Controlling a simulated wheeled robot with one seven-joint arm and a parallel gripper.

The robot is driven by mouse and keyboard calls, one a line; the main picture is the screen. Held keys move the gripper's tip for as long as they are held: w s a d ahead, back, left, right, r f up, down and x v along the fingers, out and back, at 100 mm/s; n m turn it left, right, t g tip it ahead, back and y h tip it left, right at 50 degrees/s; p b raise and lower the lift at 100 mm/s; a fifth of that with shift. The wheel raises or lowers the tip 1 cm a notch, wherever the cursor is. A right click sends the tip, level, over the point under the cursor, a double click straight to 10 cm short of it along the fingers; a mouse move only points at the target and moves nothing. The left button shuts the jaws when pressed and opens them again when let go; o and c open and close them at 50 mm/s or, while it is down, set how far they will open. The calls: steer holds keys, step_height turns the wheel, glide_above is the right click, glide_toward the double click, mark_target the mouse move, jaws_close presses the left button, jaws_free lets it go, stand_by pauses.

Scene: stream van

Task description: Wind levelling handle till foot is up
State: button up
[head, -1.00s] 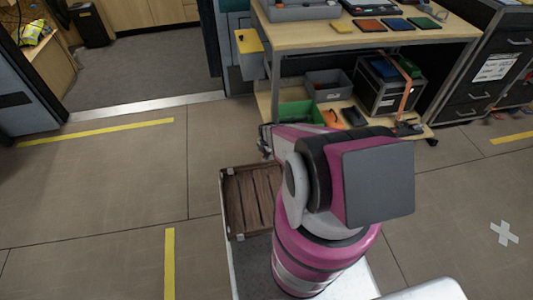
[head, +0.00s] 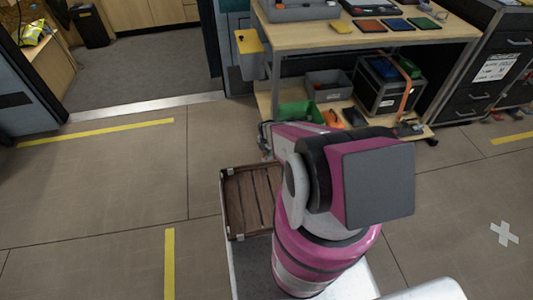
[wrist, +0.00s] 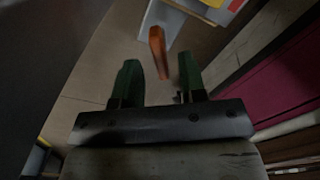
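My gripper (wrist: 159,80) shows in the wrist view with its two green fingers apart and nothing between their tips that I can see gripped. An orange bar-shaped piece (wrist: 158,52), possibly the levelling handle, stands just beyond the fingertips, between them in the picture. It appears apart from both fingers. A pale grey plate (wrist: 161,21) lies behind it. In the head view my arm hides the gripper, and I cannot make out the handle for sure. The foot cannot be made out in either view.
Dark drawers (head: 490,75) stand at right. A brown slatted crate (head: 228,205) sits beside my arm. Floor at left is clear.

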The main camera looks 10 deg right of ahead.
step_height(320, 180, up, 9)
stand_by(0.3)
steer(key=shift+f, duration=0.1)
